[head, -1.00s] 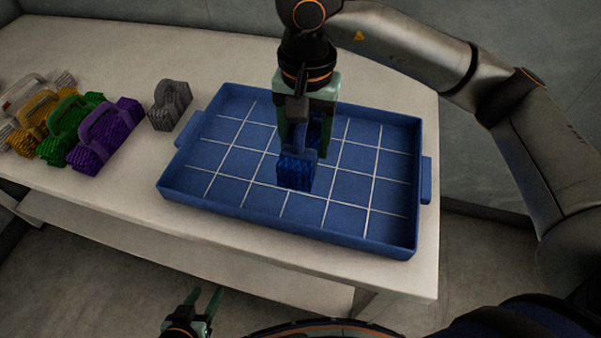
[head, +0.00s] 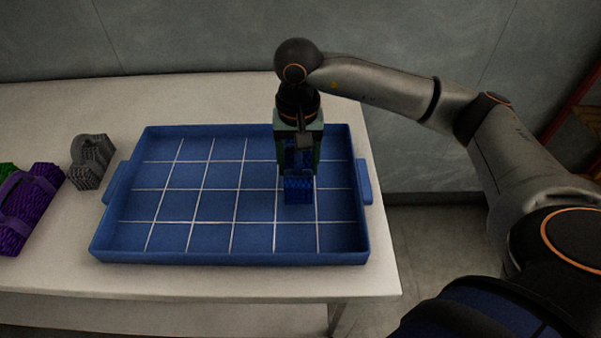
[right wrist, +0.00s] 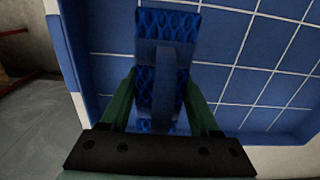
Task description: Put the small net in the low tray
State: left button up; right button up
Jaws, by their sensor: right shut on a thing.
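A small blue net (head: 298,191) is held in my right gripper (head: 298,168), over the right part of the low blue tray (head: 230,257). The right wrist view shows the gripper (right wrist: 160,82) shut on the net's handle, with the blue mesh (right wrist: 166,24) between and beyond the fingers. The tray floor (right wrist: 235,52) with its white grid lines lies below. I cannot tell whether the net touches the floor. My left gripper is out of view.
A grey net (head: 92,162) stands on the pale table (head: 60,112), left of the tray. A purple net (head: 32,207) and part of a green net (head: 7,170) are at the left edge. The rest of the tray is empty.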

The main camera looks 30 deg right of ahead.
aim_at(301, 175)
jog(key=shift+w+d+f, duration=0.1)
jog(key=shift+d+f, duration=0.05)
jog(key=shift+f, duration=0.8)
jog(key=shift+d+f, duration=0.15)
jog(key=shift+f, duration=0.75)
jog(key=shift+f, duration=0.15)
jog(key=o, duration=1.5)
jog(key=shift+c, duration=0.2)
notch_tip(301, 175, up, 12)
jog(key=shift+r+p, duration=0.15)
jog(key=shift+p, duration=0.25)
